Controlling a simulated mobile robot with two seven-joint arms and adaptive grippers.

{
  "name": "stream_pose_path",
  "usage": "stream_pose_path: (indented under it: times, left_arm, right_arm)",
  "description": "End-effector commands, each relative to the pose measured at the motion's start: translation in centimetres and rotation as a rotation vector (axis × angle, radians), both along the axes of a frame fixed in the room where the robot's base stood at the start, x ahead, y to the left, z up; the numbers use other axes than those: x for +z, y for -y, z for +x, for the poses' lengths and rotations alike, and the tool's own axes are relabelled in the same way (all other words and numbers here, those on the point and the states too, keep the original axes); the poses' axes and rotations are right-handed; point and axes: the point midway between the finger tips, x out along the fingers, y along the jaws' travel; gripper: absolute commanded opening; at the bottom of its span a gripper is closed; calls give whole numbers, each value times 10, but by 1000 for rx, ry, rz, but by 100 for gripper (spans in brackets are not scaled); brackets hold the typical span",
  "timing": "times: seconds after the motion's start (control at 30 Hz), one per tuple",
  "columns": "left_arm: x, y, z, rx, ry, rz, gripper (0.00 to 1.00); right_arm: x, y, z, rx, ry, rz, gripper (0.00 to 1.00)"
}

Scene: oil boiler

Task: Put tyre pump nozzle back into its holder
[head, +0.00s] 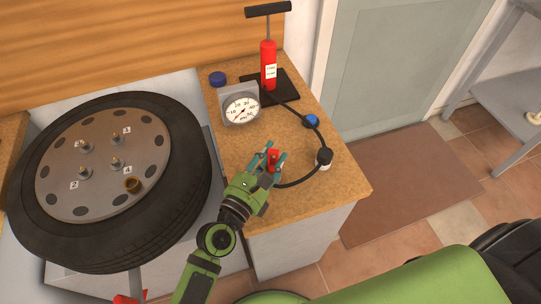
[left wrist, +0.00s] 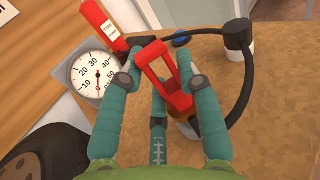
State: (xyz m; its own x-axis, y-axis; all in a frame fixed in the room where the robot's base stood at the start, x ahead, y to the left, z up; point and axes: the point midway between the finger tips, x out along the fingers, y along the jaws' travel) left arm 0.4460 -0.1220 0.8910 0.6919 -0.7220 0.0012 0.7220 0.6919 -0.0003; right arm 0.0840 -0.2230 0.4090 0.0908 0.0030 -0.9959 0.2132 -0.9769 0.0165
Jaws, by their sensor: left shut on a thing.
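My left gripper (head: 271,157) is shut on a red forked piece (head: 273,160), which I take to be the tyre pump nozzle. In the left wrist view the red piece (left wrist: 152,62) stands up between the teal fingers (left wrist: 165,75). The black hose (left wrist: 245,90) curves from a black fitting (left wrist: 236,35) towards its lower end. A pale round part shows under the red piece, mostly hidden; I cannot tell whether it is the holder. The red tyre pump (head: 269,66) stands upright on its black base at the back of the wooden bench top. My right gripper is not in view.
A pressure gauge (head: 241,108) stands left of the pump, with a blue cap (head: 218,79) behind. The black fitting sits over a white cylinder (head: 323,166), near another blue-topped item (head: 311,121). A large tyre (head: 180,190) lies to the left. The bench's front right corner is clear.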

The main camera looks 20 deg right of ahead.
Motion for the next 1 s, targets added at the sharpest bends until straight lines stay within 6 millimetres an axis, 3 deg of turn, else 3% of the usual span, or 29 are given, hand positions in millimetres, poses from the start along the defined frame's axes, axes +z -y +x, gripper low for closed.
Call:
stream_pose_path:
  times: [0.5,1.0]
  left_arm:
    - [0,0,0,0,1,-1,0]
    - [-14,0,0,0,1,-1,0]
  right_arm:
    - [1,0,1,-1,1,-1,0]
    - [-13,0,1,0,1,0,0]
